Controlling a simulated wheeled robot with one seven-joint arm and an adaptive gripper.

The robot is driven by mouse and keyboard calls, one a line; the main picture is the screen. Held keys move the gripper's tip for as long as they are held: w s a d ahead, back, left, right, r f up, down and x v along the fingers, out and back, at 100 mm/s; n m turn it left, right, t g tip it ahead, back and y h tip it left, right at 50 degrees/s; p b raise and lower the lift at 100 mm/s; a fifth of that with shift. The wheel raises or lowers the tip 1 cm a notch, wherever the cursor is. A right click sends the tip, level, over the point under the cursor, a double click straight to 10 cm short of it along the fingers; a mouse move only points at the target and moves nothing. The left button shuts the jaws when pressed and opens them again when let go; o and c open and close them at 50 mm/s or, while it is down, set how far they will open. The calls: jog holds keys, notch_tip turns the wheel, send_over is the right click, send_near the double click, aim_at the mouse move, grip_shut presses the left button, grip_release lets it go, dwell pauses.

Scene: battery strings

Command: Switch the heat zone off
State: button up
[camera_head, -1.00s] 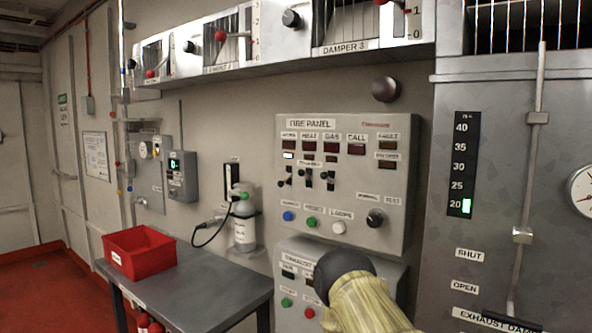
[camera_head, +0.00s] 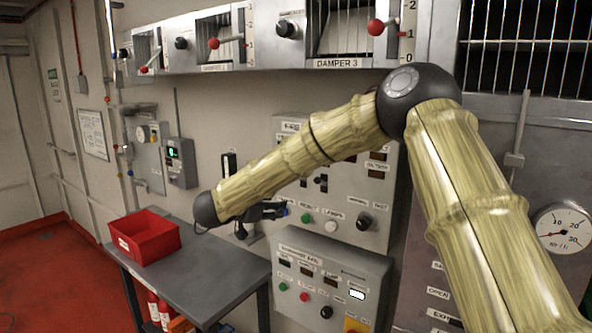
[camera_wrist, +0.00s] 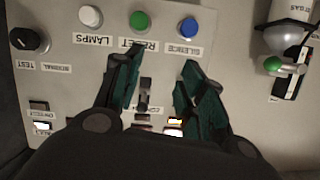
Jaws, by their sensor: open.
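The grey fire panel (camera_head: 292,128) is on the wall, largely covered by my arm in the head view. In the wrist view the panel (camera_wrist: 75,85) appears upside down. A small dark toggle switch (camera_wrist: 145,92) shows between my gripper fingers, in line with the green reset button (camera_wrist: 140,21). By its column it looks like the heat zone switch, but its label is unreadable. My gripper (camera_wrist: 160,62) is open, with its fingers on either side of that toggle; contact cannot be told. Neighbouring toggles are mostly hidden by the fingers. A lit lamp (camera_wrist: 173,130) shows near the right finger.
A lower grey panel (camera_head: 345,268) with buttons sits under the fire panel. A table (camera_head: 196,282) bears a red bin (camera_head: 143,238). Damper levers (camera_head: 376,27) run above.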

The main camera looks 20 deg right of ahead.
notch_tip(320, 180, up, 11)
jog(key=s+m+g+p, duration=0.1)
jog(key=m+g, duration=0.1)
jog(key=shift+p+x, duration=2.5)
jog(key=shift+x, duration=3.1)
jog(key=shift+r, duration=0.2)
grip_shut()
